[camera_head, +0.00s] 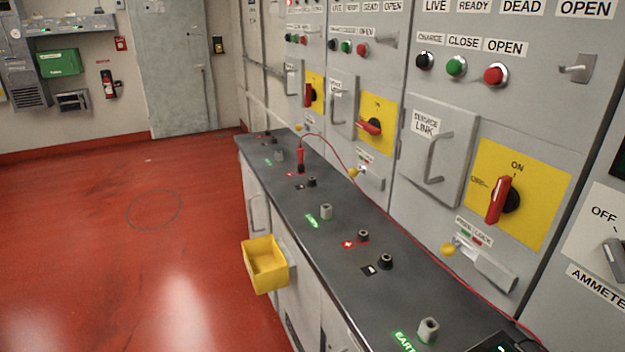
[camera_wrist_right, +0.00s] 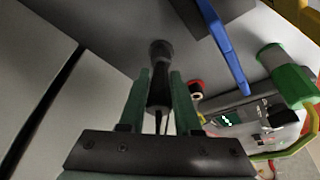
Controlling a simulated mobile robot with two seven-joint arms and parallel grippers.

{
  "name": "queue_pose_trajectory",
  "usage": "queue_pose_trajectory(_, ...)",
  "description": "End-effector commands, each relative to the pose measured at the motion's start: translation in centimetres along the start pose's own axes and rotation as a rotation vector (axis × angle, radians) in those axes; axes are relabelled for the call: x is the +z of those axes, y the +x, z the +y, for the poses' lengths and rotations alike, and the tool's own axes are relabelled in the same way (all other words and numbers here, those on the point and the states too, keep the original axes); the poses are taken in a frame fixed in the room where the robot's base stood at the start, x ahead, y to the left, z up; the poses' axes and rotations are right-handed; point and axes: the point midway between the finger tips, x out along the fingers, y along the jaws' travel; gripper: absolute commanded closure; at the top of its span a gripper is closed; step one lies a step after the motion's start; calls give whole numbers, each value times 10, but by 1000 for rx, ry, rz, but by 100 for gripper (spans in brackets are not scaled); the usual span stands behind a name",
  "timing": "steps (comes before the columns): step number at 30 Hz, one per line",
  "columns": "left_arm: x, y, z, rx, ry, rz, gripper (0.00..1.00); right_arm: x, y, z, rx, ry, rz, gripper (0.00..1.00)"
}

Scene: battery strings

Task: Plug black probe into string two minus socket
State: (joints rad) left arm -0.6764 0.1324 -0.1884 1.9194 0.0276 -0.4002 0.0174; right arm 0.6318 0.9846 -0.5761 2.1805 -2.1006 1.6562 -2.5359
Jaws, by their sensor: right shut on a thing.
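In the right wrist view, my right gripper (camera_wrist_right: 158,92) is shut on the black probe (camera_wrist_right: 158,88), between its two green fingers. The probe's wider dark end is near a grey surface; I cannot tell whether it touches. Neither gripper shows in the head view. String numbers are not readable.
The dark bench top (camera_head: 290,215) runs along grey cabinets with red rotary handles (camera_head: 499,200). A yellow bin (camera_head: 265,265) hangs on its front. The right wrist view shows a green cylinder (camera_wrist_right: 284,74), a blue bar (camera_wrist_right: 225,45) and a lit display (camera_wrist_right: 232,118) to the right.

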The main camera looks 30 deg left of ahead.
Motion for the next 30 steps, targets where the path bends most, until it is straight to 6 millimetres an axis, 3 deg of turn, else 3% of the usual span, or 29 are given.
queue_pose_trajectory(30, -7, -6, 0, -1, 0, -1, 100, -6, -18, 0, 1, 0, 0, 100)
